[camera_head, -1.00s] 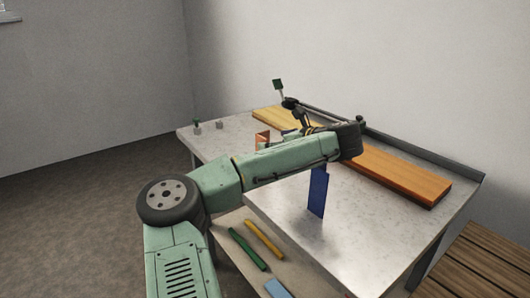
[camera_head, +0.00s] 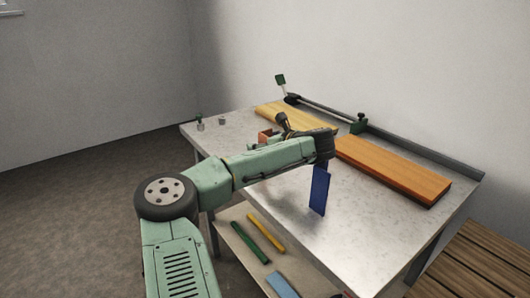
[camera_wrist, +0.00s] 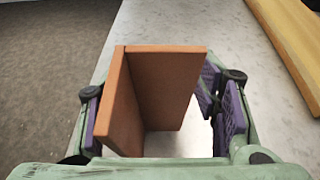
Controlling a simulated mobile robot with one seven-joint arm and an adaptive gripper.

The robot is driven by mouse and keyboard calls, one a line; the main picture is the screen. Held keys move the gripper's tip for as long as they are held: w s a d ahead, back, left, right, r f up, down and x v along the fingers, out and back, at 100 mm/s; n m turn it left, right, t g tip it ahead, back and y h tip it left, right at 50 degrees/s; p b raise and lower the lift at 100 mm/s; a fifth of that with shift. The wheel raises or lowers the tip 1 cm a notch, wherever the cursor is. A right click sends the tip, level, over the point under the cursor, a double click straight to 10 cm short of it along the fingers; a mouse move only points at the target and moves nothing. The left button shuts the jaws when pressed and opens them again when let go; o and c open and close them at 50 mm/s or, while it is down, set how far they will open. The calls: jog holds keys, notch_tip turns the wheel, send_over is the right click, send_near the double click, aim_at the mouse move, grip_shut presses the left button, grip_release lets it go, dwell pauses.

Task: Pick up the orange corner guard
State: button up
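The orange corner guard (camera_wrist: 165,85) stands upright on the grey table, two panels meeting in a corner, in the wrist view. It also shows in the head view (camera_head: 265,136), partly hidden behind my arm. My gripper (camera_wrist: 150,92) is open, with one purple-padded finger on each side of the guard. The left finger is close beside the left panel; I cannot tell if it touches. A gap shows between the right finger and the lower part of the guard.
A blue upright panel (camera_head: 320,190) stands near my wrist. An orange board (camera_head: 395,170) and a yellow board (camera_head: 275,112) lie along the dark back rail (camera_head: 420,150). Small metal pieces (camera_head: 200,125) sit at the far left. A lower shelf (camera_head: 238,222) holds coloured bars. The table's front right is clear.

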jog(key=c, duration=1)
jog(key=shift+o, duration=0.2)
jog(key=shift+r, duration=0.1)
